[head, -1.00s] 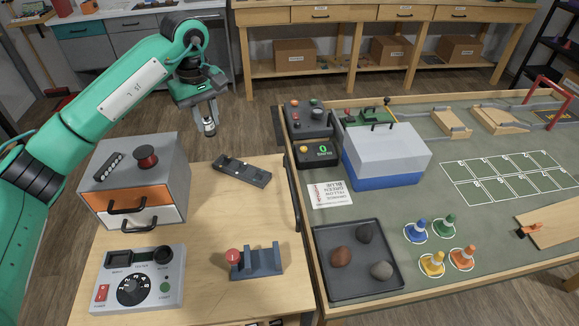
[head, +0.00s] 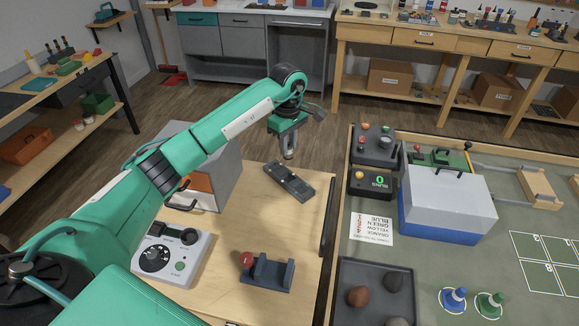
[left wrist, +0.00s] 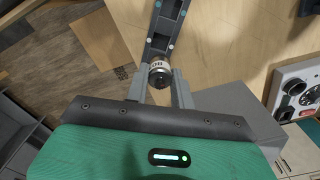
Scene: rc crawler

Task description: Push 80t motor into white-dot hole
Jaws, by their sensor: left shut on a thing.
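My left gripper (head: 288,152) is shut on a small cylindrical motor. The motor (left wrist: 158,74) shows between the two fingers (left wrist: 158,88) in the left wrist view, with a silver band and a dark end. In the head view it hangs nearly upright. A long dark holder block (head: 291,184) with holes lies on the wooden table. It also shows in the left wrist view (left wrist: 163,30), with small pale and blue dots beside its holes. The motor is near the block's far end; I cannot tell whether they touch. My right gripper is not in view.
A grey drawer box (head: 225,172) stands left of the block, partly behind my left arm. A control panel (head: 165,255) and a dark cradle with a red knob (head: 268,272) sit nearer. A black handle (head: 327,215) runs along the table's right edge.

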